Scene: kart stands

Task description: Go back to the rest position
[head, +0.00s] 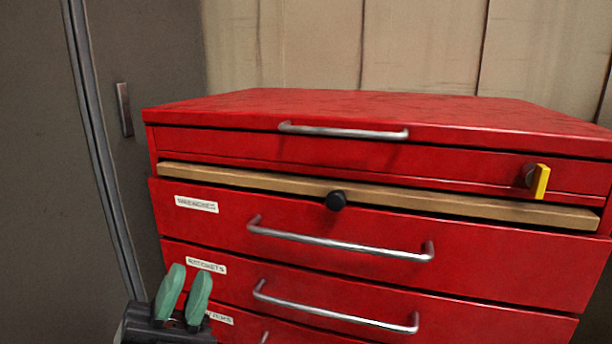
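My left gripper (183,294) shows at the bottom left of the head view, with two green fingers pointing up. A narrow gap shows between the fingers, with nothing visible in it. It is in front of the lower left drawers of a red tool cabinet (380,105), partly covering a drawer label. I cannot tell from this view whether it touches the cabinet. My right gripper is not in view.
A grey locker door (40,170) stands at left. The cabinet top looks bare.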

